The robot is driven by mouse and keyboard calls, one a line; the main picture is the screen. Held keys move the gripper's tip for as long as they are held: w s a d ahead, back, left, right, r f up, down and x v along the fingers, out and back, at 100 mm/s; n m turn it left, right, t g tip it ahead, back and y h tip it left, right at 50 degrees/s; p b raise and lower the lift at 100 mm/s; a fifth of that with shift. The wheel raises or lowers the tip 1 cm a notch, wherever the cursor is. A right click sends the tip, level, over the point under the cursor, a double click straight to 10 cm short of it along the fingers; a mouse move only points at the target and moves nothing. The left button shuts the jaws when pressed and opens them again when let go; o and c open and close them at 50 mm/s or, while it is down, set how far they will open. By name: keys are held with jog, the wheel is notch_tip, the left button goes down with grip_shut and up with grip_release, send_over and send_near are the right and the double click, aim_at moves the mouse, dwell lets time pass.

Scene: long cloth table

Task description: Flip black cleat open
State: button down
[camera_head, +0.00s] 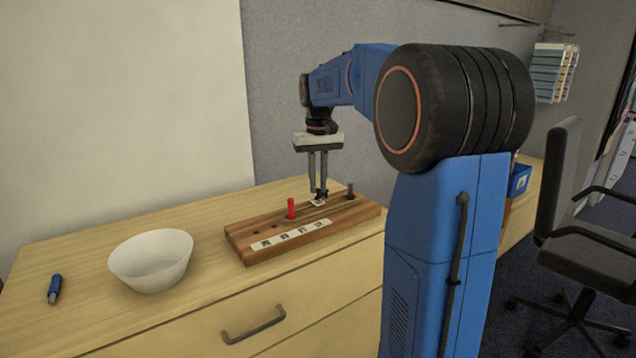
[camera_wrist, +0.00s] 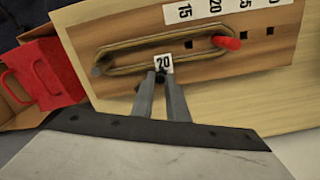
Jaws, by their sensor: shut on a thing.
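A wooden board (camera_head: 249,252) lies on the table, and it also shows in the wrist view (camera_wrist: 110,24). The small black cleat (camera_wrist: 160,77) is mostly hidden between my fingertips, so whether it is open or closed cannot be told. My gripper (camera_head: 319,194) points down at the board, its fingers shut on the cleat beside a white "20" label (camera_wrist: 163,63). A tan cord loop (camera_wrist: 150,35) stretches around a red peg (camera_wrist: 228,43) and a grey peg (camera_wrist: 101,69). In the head view the red peg (camera_head: 291,208) stands left of my gripper and the grey peg (camera_head: 350,190) right.
A white bowl (camera_head: 151,262) stands left of the board, with a blue marker-like object (camera_head: 54,289) further left. A number strip (camera_head: 290,234) and several square holes mark the board. A red box (camera_wrist: 45,75) lies beyond its end. A chair (camera_head: 595,255) stands right.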

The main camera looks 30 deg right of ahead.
jog(key=shift+w, duration=0.1)
jog(key=shift+w+a+m, duration=0.1)
jog(key=shift+w+m, duration=0.25)
jog(key=shift+m, duration=0.5)
jog(key=shift+w+a+m, duration=0.1)
jog(key=shift+w+m, duration=0.25)
jog(key=shift+m, duration=0.55)
jog(key=shift+w+a+m, duration=0.1)
jog(key=shift+w+m, duration=0.25)
jog(key=shift+m, duration=0.5)
jog(key=c, duration=1.7)
grip_release()
jog(key=shift+c, duration=0.2)
jog(key=shift+r, duration=0.1)
notch_tip(320, 180, up, 17)
jog(key=shift+s, duration=0.1)
